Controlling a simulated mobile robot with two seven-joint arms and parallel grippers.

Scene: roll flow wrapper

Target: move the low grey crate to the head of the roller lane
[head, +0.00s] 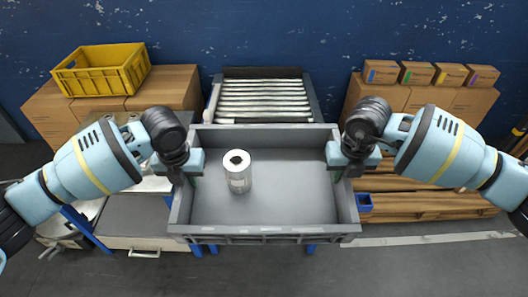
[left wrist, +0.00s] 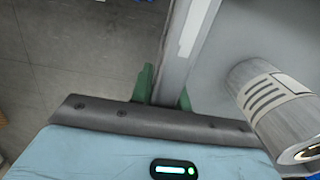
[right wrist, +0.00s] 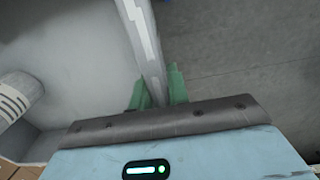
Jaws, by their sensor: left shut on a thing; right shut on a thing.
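The low grey crate (head: 290,205) is in the middle of the head view, in front of the roller lane (head: 264,98). A white roll (head: 238,171) with a dark core stands inside it, left of centre. My left gripper (head: 182,178) is shut on the crate's left wall, with its green fingers (left wrist: 163,90) on either side of the rim. My right gripper (head: 347,172) is shut on the right wall, fingers (right wrist: 157,92) likewise astride the rim. The crate's far wall hides the near end of the lane. I cannot tell whether the crate's underside touches anything.
A yellow crate (head: 102,72) sits on cardboard boxes (head: 168,88) at the left. Several small boxes (head: 416,72) stand on larger cartons at the right, near a wooden pallet (head: 430,203). A small blue bin (head: 364,202) is close to the crate's right side. The visible rollers are clear.

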